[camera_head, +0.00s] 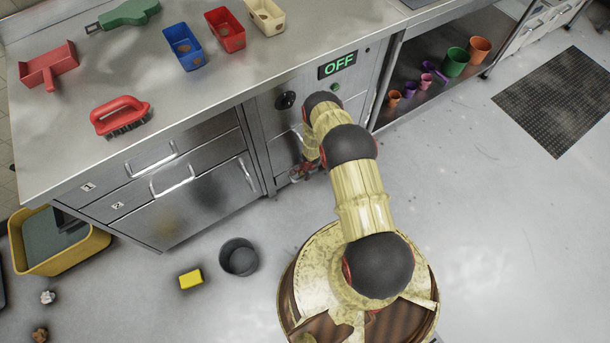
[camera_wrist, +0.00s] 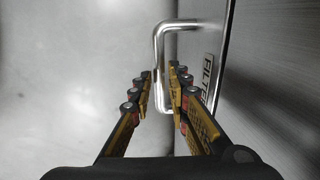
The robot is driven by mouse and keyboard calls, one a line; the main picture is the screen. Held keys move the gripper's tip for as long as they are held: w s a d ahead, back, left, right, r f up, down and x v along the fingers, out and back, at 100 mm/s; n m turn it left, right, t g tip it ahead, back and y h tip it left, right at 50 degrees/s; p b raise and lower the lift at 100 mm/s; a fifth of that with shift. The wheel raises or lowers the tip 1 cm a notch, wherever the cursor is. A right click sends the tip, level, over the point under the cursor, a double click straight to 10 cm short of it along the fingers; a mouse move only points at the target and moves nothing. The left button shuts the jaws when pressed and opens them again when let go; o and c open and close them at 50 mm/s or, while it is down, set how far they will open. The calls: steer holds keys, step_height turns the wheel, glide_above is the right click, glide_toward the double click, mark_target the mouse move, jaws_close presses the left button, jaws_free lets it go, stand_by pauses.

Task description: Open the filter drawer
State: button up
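The filter drawer (camera_head: 283,153) is a metal front under the knob and the OFF display, and it looks flush with the cabinet. In the wrist view its shiny bar handle (camera_wrist: 158,48) stands out from a grey front (camera_wrist: 258,80) with a partly cut-off label (camera_wrist: 210,71) reading "FILTE". My gripper (camera_wrist: 159,77) is open, with one finger on each side of the handle bar. I see no clear contact; the lower part of the bar is partly hidden by the fingers. In the head view my gripper (camera_head: 305,170) is low at the drawer front, mostly hidden by my arm.
Drawers (camera_head: 150,175) marked 1 and 2 are to the left. An open shelf with several cups (camera_head: 456,62) is to the right. A dark bucket (camera_head: 238,257), a yellow block (camera_head: 191,279) and a yellow bin (camera_head: 85,254) stand on the floor.

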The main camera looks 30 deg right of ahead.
jaws_close()
steer(key=shift+s, duration=0.1)
stand_by(0.5)
steer(key=s+p, duration=0.8)
steer(key=s, duration=1.6)
steer(key=shift+s+d, duration=0.3)
steer(key=shift+d, duration=0.1)
steer(key=shift+o, duration=2)
jaws_free()
steer(key=shift+r, duration=0.1)
step_height(320, 180, up, 12)
steer(key=s, duration=0.2)
steer(key=shift+f, duration=0.2)
